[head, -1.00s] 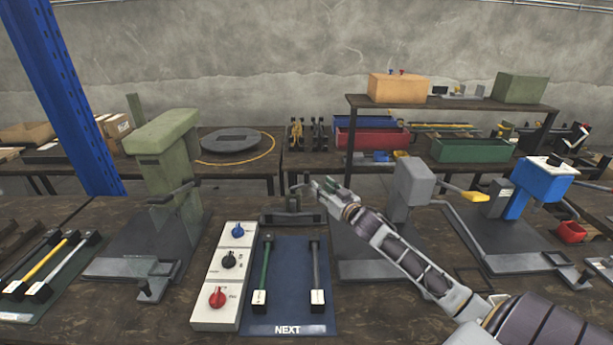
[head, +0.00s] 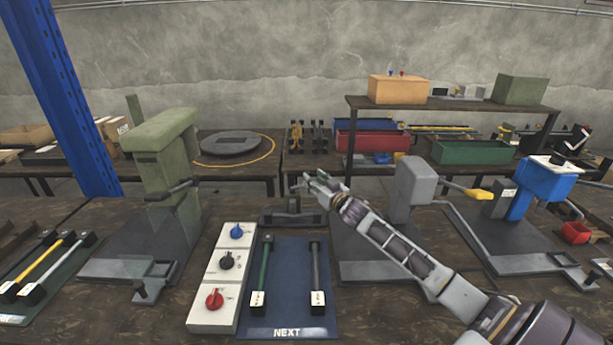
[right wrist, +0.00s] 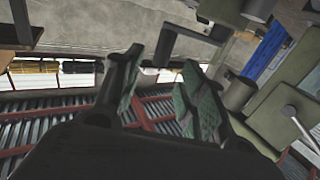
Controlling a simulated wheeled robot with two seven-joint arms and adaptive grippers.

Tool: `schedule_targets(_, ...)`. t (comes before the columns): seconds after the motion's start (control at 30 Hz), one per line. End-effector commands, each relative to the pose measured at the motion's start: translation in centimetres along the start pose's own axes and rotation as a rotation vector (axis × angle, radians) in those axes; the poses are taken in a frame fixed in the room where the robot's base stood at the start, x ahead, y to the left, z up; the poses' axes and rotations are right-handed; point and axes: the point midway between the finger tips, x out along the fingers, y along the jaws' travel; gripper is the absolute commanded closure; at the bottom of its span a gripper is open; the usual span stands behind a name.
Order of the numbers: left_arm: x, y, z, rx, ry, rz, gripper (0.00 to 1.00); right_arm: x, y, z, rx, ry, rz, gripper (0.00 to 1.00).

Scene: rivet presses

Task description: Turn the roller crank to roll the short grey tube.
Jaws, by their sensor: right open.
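My right gripper (head: 308,184) is open and empty, above and behind the blue mat, near the small dark grey device (head: 293,216) at the mat's back edge. In the right wrist view, my open gripper (right wrist: 160,92) shows two green-padded fingers. A dark bent crank-like bar (right wrist: 182,38) shows just beyond the fingertips; I cannot tell whether they touch it. On the mat lie a green rod (head: 264,268) and a grey rod (head: 316,268) with end blocks. I cannot make out for certain which piece is the short grey tube. My left gripper is not in view.
A green press (head: 165,150) stands at left and a grey press (head: 413,183) behind my right arm. A blue press (head: 542,185) is at right. A white knob panel (head: 222,275) borders the blue mat (head: 290,300), marked NEXT. A rod tray lies far left.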

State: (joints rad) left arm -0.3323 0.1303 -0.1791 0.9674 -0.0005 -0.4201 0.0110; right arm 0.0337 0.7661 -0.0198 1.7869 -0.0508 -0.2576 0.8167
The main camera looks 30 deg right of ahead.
Motion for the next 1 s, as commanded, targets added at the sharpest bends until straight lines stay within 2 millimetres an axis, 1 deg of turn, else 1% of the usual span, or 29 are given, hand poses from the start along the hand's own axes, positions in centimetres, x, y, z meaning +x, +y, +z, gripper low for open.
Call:
schedule_targets(0.1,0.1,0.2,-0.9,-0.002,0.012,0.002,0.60,0.7,0.0,0.0,0.000,0.001,0.000,0.59)
schedule_targets(0.23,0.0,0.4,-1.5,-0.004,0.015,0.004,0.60,1.4,0.0,0.0,0.000,0.001,0.000,0.59)
schedule_targets(0.77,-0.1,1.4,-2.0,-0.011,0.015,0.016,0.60,4.2,0.0,0.0,-0.001,0.001,0.000,0.59)
schedule_targets(1.0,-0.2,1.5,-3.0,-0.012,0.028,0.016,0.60,5.3,0.0,0.0,-0.001,0.001,0.000,0.59)
